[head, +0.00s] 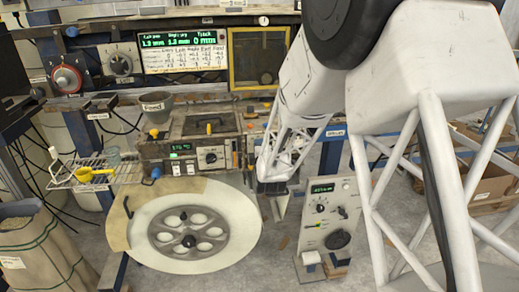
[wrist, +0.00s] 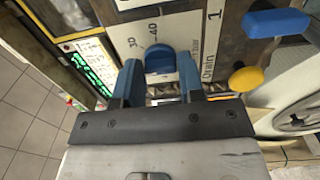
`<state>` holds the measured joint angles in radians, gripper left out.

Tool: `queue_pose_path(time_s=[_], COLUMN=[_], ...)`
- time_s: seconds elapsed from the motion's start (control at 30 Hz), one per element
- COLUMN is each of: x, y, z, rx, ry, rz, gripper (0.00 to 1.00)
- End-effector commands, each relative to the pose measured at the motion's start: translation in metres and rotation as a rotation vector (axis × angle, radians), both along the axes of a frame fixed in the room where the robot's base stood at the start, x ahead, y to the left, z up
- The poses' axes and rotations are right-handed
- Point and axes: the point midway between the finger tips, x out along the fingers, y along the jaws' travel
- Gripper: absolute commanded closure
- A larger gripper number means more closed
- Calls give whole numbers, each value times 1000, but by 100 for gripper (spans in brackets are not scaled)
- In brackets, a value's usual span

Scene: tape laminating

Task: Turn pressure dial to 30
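A blue dial knob (wrist: 160,61) shows in the wrist view on a white scale plate; the printed marks 30 and 40 are legible beside it. My gripper (wrist: 158,72) has its two blue fingers apart, one on each side of the knob in that view. Narrow gaps show between fingers and knob, so it looks open; whether either finger touches is unclear. In the head view my gripper (head: 272,187) is a dark end below the white arm, right of the bench machine (head: 160,150); its fingertips are hard to make out. The knob's exact pointer reading is not clear.
A large pale disc (head: 150,225) lies in front of the bench machine. A control box (head: 325,222) with a green display and knobs stands right of my gripper. In the wrist view, a yellow ball (wrist: 246,79) and blue handle (wrist: 277,23) are right of the knob.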

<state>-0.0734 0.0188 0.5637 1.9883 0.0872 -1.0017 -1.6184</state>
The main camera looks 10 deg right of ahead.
Motion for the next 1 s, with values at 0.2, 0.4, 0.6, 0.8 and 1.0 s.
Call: queue_pose_path(time_s=[0.2,0.4,0.6,0.8,1.0], x=[0,0,0,0,0], y=[0,0,0,0,0], z=[0,0,0,0,0], rx=[0,14,74,192,354], ry=[0,-1,-1,0,-1], rz=[0,0,0,0,1], gripper=[90,90,90,90,90])
